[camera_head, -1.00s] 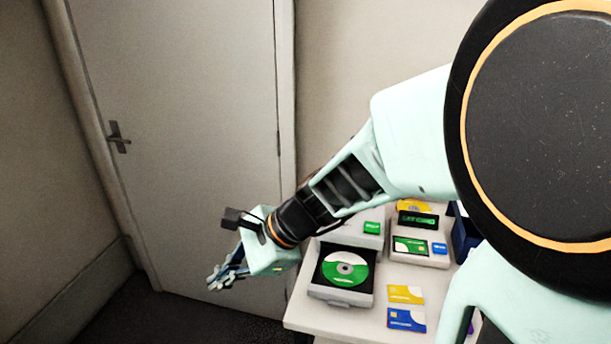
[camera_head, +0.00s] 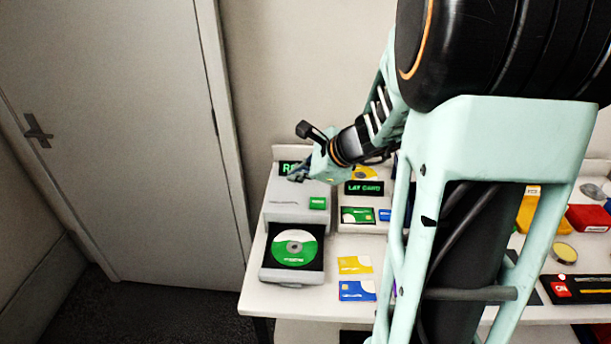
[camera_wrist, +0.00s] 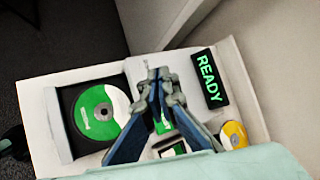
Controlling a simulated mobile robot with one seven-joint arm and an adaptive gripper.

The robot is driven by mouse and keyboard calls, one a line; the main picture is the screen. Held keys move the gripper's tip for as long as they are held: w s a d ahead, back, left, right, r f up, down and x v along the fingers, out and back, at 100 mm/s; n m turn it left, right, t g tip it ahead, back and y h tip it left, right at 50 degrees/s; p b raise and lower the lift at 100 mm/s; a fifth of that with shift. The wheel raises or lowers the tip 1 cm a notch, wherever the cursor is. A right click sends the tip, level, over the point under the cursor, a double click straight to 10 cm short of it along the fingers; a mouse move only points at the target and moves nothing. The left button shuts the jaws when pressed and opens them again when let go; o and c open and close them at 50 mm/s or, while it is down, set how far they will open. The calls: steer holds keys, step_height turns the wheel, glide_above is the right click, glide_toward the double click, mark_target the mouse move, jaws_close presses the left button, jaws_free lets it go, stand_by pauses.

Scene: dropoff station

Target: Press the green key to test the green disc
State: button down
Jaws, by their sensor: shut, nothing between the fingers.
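The green disc (camera_head: 295,248) lies label up in the dark open tray (camera_head: 265,274) of the pale disc player (camera_head: 283,208). It also shows in the wrist view (camera_wrist: 98,114). The green key (camera_head: 317,203) is on the player's top, at its right front. In the wrist view the green key (camera_wrist: 163,126) is partly hidden behind my fingers. The player's screen (camera_wrist: 209,78) reads READY; my gripper covers most of it in the head view. My gripper (camera_head: 297,177) is shut and empty, over the back of the player, left of and behind the key.
A card reader with a LAY CARD screen (camera_head: 364,187) stands right of the player, holding a green card (camera_head: 357,215). A yellow card (camera_head: 355,265) and a blue card (camera_head: 357,290) lie on the white table (camera_head: 262,301). My arm hides the table's middle.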

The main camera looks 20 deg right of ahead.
steer(key=m+h, duration=0.1)
steer(key=m, duration=0.1)
glide_above(312, 197)
steer(key=s+d, duration=0.1)
steer(key=s, duration=0.2)
steer(key=shift+r+t, duration=0.25)
steer(key=shift+t, duration=0.15)
steer(key=shift+f+n, duration=0.15)
steer(key=shift+n, duration=0.15)
step_height(312, 197, down, 7)
steer(key=b, duration=0.5)
steer(key=shift+b, duration=0.35)
steer(key=shift+f+b, duration=0.75)
steer(key=shift+b, duration=0.2)
steer(key=shift+f, duration=0.1)
steer(key=shift+f+b, duration=0.35)
steer(key=shift+b, duration=0.2)
